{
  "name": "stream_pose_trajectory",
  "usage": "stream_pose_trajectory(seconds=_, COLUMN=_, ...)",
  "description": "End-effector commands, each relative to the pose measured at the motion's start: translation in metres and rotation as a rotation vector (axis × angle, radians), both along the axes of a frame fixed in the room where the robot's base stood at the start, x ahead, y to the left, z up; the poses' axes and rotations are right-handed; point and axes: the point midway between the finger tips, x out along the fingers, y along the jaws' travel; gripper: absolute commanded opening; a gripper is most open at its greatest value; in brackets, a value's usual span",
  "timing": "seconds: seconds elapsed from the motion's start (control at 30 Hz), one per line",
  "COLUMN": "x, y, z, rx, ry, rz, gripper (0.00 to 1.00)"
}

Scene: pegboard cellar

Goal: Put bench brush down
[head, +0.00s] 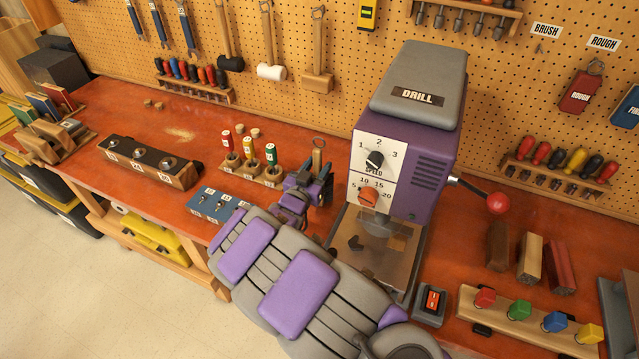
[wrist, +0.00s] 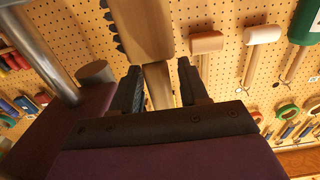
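My gripper (head: 318,188) is over the red bench, just left of the purple drill press. It is shut on the bench brush, whose wooden handle (head: 317,157) with a loop at its top stands up out of the fingers. In the wrist view my gripper (wrist: 160,88) has its two dark fingers on either side of the brush's handle. The wider wooden head of the bench brush (wrist: 146,28) shows there, with dark bristles along its left edge. In the head view the brush head is hidden behind the gripper, so I cannot tell whether it touches the bench.
The drill press (head: 405,150) stands close right of my gripper. A block with colored-top bottles (head: 250,168) and a blue block (head: 215,205) are close left. The red bench (head: 190,110) has clear room farther left. An empty hook is under the BRUSH label (head: 547,30).

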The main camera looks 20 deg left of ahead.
Motion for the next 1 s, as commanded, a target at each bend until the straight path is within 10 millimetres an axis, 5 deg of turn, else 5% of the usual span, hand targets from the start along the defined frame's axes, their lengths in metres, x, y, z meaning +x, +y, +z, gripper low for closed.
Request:
stream_pose_trajectory(seconds=0.43, x=0.000, y=0.000, z=0.000, rx=0.000, ry=0.000, rz=0.000, gripper=0.01)
stream_pose_trajectory(seconds=1.0, x=0.000, y=0.000, z=0.011, rx=0.003, ry=-0.002, rz=0.000, gripper=0.00)
